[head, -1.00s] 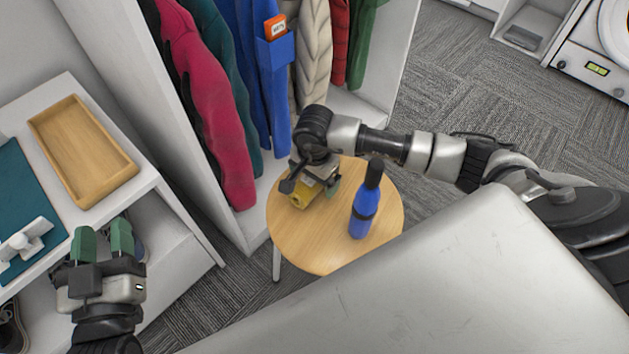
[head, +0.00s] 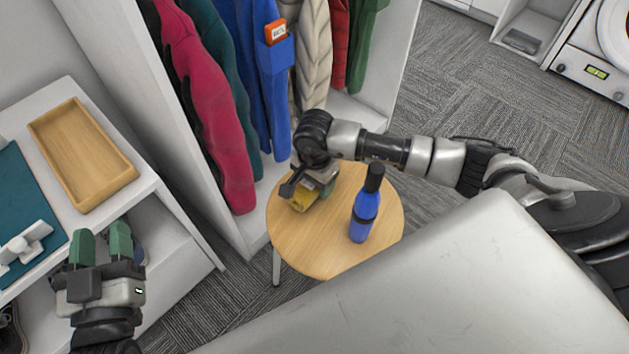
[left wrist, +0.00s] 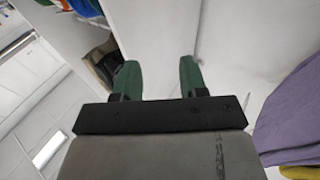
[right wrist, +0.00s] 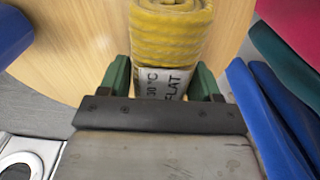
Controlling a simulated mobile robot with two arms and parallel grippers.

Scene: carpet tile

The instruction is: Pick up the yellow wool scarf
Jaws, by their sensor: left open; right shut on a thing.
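The yellow wool scarf (head: 302,201) is rolled up on the round wooden table, partly hidden under my right gripper (head: 309,190) in the head view. In the right wrist view the scarf (right wrist: 172,35) shows ribbed yellow knit and a white care label with "30 °C" and "FLAT". The green fingers of my right gripper (right wrist: 162,82) are shut on it, one on each side of the label. My left gripper (head: 102,243) is open and empty at the left, in front of the white shelf unit. Its two green fingers are apart in the left wrist view (left wrist: 158,80).
A blue bottle with a black cap (head: 365,208) stands on the round table (head: 312,255), right of the scarf. Coats (head: 215,110) hang in the white wardrobe behind. A wooden tray (head: 122,176) lies on the shelf unit at left. The table's front is clear.

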